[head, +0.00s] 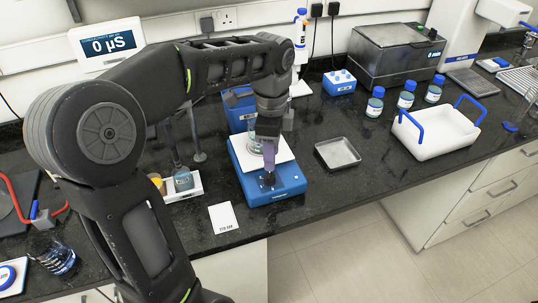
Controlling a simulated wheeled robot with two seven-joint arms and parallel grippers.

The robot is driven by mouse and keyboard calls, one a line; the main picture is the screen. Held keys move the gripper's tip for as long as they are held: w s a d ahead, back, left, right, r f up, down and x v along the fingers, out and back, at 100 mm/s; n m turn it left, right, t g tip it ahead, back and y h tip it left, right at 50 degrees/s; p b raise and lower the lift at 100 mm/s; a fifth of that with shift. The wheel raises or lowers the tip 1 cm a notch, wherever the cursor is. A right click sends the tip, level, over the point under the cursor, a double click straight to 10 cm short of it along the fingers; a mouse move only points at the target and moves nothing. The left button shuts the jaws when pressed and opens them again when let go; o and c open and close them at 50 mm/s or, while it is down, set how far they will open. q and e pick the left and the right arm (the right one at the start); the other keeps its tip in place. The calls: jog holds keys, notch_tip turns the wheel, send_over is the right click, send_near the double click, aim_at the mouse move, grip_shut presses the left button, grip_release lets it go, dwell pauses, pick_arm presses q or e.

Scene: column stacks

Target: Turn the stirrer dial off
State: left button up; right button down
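The stirrer (283,190) is a blue box with a white top plate (284,151), standing on the dark bench left of centre. A clear glass vessel (254,146) stands on the plate, partly hidden by my arm. My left gripper (268,174) points down at the front of the stirrer, over its dark front panel (290,183). Its purplish fingers are close together, and I cannot tell whether they are open or shut. The dial is hidden or too small to make out at the fingertips, so its setting does not show. My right gripper is not in view.
A white card (223,218) lies in front of the stirrer. A shallow metal tray (338,154) is to its right, then blue-capped bottles (406,96) and a white crate with blue handles (437,133). A meter (108,44) reads 0 µS behind my arm.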

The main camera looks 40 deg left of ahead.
aim_at(269, 174)
pick_arm(q)
jog(key=shift+a+r, duration=0.35)
jog(key=shift+r, duration=0.15)
jog(key=shift+s+d+r, duration=0.1)
jog(key=shift+s+d, duration=0.05)
jog(key=shift+s, duration=0.05)
jog(key=shift+w+f, duration=0.1)
jog(key=shift+f, duration=0.2)
notch_tip(269, 174, down, 7)
jog(key=shift+f+p, duration=0.2)
jog(key=shift+p, duration=0.3)
jog(key=shift+c, duration=0.4)
grip_shut()
